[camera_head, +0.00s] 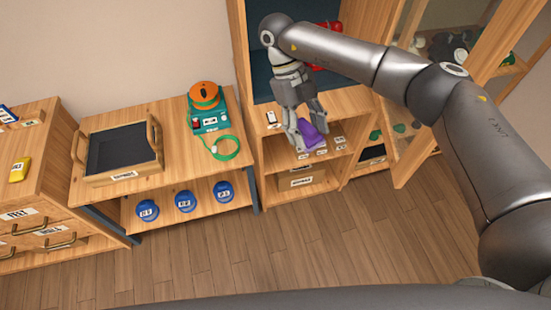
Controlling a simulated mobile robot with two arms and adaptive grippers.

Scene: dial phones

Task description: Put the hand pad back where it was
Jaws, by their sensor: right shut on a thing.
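The thing in my right gripper (306,146) is a small purple pad-like object (312,134), which I take to be the hand pad. The fingers are shut on it and hide part of it. The gripper points down in front of the wooden shelf unit (262,172), near the shelf level with small white labels. I cannot tell whether the purple object touches the shelf. My left gripper is not in view.
A table (85,190) at left holds a dark tray with handles (120,150) and a teal device (207,122) with a green cord. Several blue round objects (185,201) sit on its lower shelf. An open cabinet door (420,150) stands right of the shelves. The floor is clear.

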